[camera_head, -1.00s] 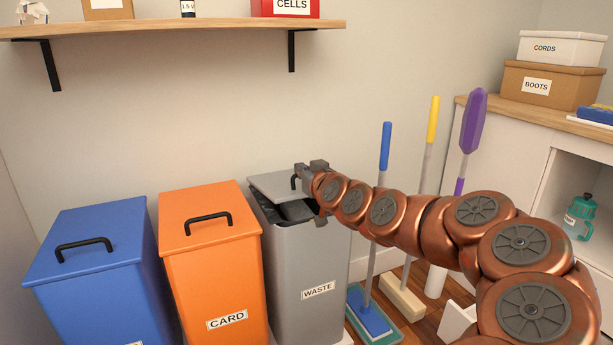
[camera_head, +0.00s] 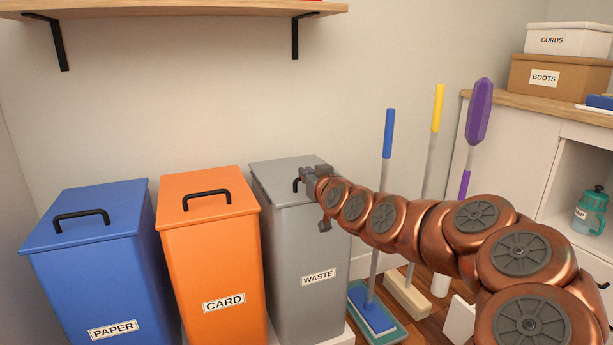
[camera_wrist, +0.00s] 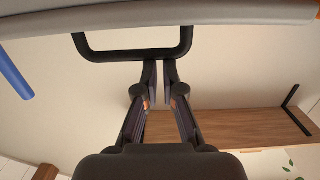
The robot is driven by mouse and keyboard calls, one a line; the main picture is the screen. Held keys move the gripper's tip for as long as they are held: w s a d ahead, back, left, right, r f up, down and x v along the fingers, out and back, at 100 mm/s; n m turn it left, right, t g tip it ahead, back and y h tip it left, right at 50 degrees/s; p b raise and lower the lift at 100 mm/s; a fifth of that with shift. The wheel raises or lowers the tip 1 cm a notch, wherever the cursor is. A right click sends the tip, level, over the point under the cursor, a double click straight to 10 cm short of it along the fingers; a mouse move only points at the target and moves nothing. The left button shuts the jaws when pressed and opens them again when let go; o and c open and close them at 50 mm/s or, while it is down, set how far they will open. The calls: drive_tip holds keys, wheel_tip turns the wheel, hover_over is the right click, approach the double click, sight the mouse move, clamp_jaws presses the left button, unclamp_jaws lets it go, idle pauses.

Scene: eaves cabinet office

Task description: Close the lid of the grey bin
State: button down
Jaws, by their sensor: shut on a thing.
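The grey bin (camera_head: 305,245), labelled WASTE, stands at the right end of a row of bins in the head view. Its grey lid (camera_head: 278,172) lies level across the top, and no dark opening shows. My gripper (camera_head: 304,178) is at the lid's right part, shut on the black lid handle (camera_head: 296,185). The arm and gripper hide the lid's right front corner. In the wrist view, the fingertips (camera_wrist: 158,72) come together at the bar of the handle (camera_wrist: 110,55), and the lid's edge (camera_wrist: 220,18) runs across the top.
An orange CARD bin (camera_head: 215,255) and a blue PAPER bin (camera_head: 100,260) stand to the left with lids down. A blue-handled mop (camera_head: 387,135), a yellow-handled broom (camera_head: 438,110) and a purple duster (camera_head: 478,112) stand to the right. A wall shelf (camera_head: 180,8) is above.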

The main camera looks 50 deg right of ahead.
drive_tip(key=shift+w+a+f, duration=0.1)
drive_tip(key=shift+a+f, duration=0.1)
drive_tip(key=shift+f, duration=0.35)
drive_tip(key=shift+w+a+f, duration=0.1)
drive_tip(key=shift+a+f, duration=0.05)
drive_tip(key=shift+f, duration=0.35)
wheel_tip(320, 180, up, 12)
drive_tip(key=shift+s+d, duration=0.25)
drive_tip(key=shift+d, duration=0.05)
